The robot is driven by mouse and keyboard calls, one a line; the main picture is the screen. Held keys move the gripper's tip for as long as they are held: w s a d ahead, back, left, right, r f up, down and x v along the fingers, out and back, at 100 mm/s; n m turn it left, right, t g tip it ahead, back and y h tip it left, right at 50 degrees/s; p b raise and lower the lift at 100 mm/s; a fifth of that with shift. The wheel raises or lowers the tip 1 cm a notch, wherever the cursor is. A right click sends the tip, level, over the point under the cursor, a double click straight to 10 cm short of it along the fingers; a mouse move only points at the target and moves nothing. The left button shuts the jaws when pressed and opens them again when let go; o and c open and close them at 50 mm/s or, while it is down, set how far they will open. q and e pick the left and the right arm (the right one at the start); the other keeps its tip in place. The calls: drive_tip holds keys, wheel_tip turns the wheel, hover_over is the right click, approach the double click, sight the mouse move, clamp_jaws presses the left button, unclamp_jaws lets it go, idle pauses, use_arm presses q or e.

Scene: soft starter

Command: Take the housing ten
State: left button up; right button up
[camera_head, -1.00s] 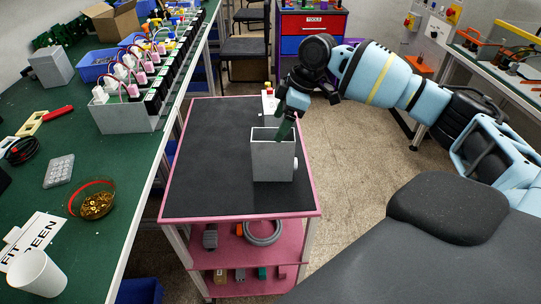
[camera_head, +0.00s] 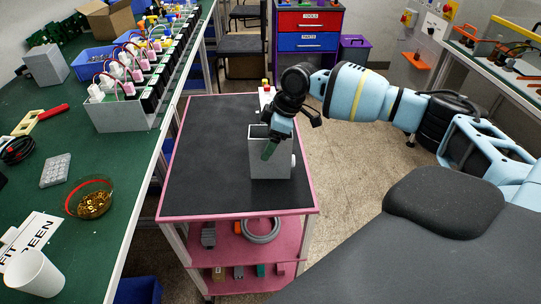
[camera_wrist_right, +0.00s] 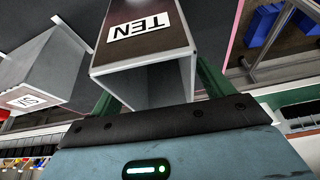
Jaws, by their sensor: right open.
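The housing ten (camera_head: 270,168) is a grey open-topped box standing upright near the right edge of the black-topped cart. In the right wrist view the housing (camera_wrist_right: 115,62) shows its white TEN label and open end close to the gripper. My right gripper (camera_head: 270,150) is above the cart, pointing down at the housing. In the wrist view its green fingers (camera_wrist_right: 160,85) are apart, one towards each side of the housing. The gripper is open; whether a finger touches a wall cannot be told. My left gripper is not in view.
The pink-edged cart (camera_head: 205,170) has clear top space left of the housing. The green bench (camera_head: 125,165) on the left holds a row of wired devices (camera_head: 130,85) and a bowl (camera_head: 90,197).

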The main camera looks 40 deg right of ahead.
drive_tip(key=shift+f, duration=0.25)
idle(0.7)
drive_tip(key=c, duration=1.6)
drive_tip(key=shift+r, duration=0.1)
